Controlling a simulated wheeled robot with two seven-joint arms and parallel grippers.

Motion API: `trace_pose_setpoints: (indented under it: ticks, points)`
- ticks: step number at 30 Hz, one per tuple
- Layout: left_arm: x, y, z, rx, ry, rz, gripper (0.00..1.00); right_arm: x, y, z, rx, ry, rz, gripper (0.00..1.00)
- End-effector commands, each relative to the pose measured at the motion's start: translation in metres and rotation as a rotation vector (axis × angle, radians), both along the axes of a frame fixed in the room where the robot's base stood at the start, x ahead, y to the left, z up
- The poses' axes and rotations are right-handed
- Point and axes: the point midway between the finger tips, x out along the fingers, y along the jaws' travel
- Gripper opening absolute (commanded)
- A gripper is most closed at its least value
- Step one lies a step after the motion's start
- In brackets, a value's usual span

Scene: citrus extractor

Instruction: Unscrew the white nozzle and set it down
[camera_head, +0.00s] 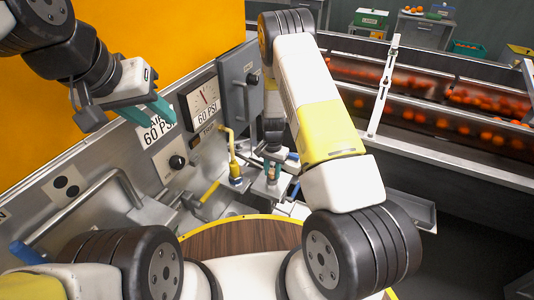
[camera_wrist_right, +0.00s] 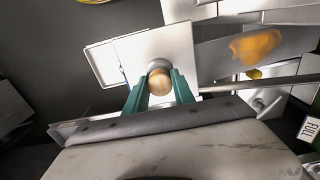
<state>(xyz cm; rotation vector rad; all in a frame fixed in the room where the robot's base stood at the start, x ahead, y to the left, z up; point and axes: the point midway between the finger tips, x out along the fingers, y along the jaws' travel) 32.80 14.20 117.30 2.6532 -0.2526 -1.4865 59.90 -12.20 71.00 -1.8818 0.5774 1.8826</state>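My right gripper (camera_head: 272,170) reaches down beside the machine's panel, its teal fingers on either side of a small brass-tan piece. In the right wrist view the fingers (camera_wrist_right: 160,85) flank a rounded tan knob (camera_wrist_right: 160,83) with a grey collar, over a pale metal plate (camera_wrist_right: 130,55). The fingertips lie very close to the knob's sides; I cannot tell whether they press on it. I cannot pick out a clearly white nozzle.
A yellow fitting (camera_head: 234,168) stands beside my right gripper. A round wooden top (camera_head: 235,236) lies below. Conveyors (camera_head: 430,100) with oranges run behind at the right.

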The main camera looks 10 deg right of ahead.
Motion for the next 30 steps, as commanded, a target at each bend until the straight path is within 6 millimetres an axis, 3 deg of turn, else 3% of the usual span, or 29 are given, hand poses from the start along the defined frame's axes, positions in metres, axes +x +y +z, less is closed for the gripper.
trace_pose_setpoints:
  ticks: [5,15,18,26,27,29,30]
  points:
    - [0.0,0.0,0.0,0.0,0.0,0.0,0.36,0.0004,-0.0004,0.0004,0.001,-0.001,0.11,0.07]
    - [0.0,0.0,0.0,0.0,0.0,0.0,0.36,0.0004,-0.0004,0.0012,0.001,-0.002,0.872,0.07]
    - [0.0,0.0,0.0,0.0,0.0,0.0,0.36,0.0003,-0.0004,0.0012,0.001,-0.001,1.006,0.07]
    - [0.0,0.0,0.0,0.0,0.0,0.0,0.36,0.0003,0.0003,0.0013,0.0,-0.001,1.054,0.07]
    - [0.0,0.0,0.0,0.0,0.0,0.0,0.36,0.0003,0.0003,0.0013,0.0,-0.001,1.054,0.32]
    - [0.0,0.0,0.0,0.0,0.0,0.0,0.36,0.0003,0.0003,0.0013,0.0,-0.001,1.053,0.41]
    - [0.0,0.0,0.0,0.0,0.0,0.0,0.36,0.0004,0.0002,0.0013,0.0,-0.001,1.053,0.41]
